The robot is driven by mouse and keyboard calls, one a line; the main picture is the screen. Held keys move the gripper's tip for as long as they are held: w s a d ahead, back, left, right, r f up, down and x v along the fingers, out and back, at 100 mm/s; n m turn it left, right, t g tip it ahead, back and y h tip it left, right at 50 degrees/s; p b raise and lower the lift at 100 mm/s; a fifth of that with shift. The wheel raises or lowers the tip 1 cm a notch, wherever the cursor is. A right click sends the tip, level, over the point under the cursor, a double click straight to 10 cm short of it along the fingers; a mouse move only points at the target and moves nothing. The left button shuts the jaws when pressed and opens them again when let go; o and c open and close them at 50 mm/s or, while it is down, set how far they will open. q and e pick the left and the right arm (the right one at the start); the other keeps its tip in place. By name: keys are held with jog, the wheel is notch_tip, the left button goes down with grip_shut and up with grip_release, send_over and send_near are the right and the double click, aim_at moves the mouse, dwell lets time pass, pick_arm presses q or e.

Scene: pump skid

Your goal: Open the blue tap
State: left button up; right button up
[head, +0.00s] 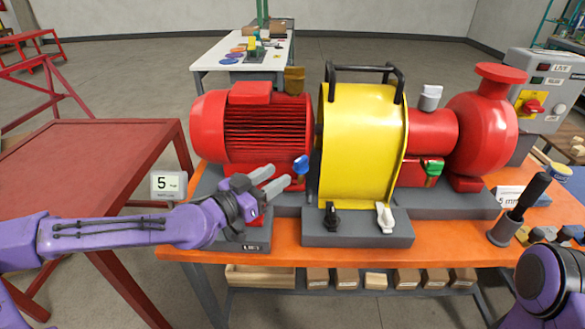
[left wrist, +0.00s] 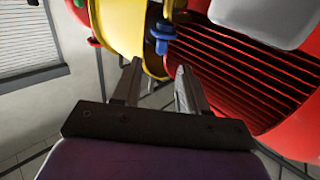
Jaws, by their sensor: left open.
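The blue tap (head: 301,164) is a small blue handle between the red motor (head: 265,125) and the yellow guard (head: 362,140). In the left wrist view the blue tap (left wrist: 162,36) shows beyond the fingertips, in front of the yellow guard (left wrist: 122,25). My left gripper (head: 270,180) is open and empty, just left of and a little below the tap in the head view, with a gap between them. In the left wrist view its two fingers (left wrist: 157,72) point towards the tap. My right arm (head: 550,280) shows at the lower right; its fingers are out of view.
A green tap (head: 433,169) sits by the red pump (head: 484,130). A black post (head: 520,208) stands at the right. A red table (head: 85,155) is at left.

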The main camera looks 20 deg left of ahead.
aim_at(295, 165)
pick_arm(q)
jog(key=x, duration=0.6)
jog(key=shift+w+f, duration=0.2)
jog(key=shift+f, duration=0.1)
jog(key=shift+w+d, duration=0.1)
jog(key=shift+w, duration=0.15)
jog(key=shift+r, duration=0.2)
jog(key=shift+w, duration=0.1)
grip_shut()
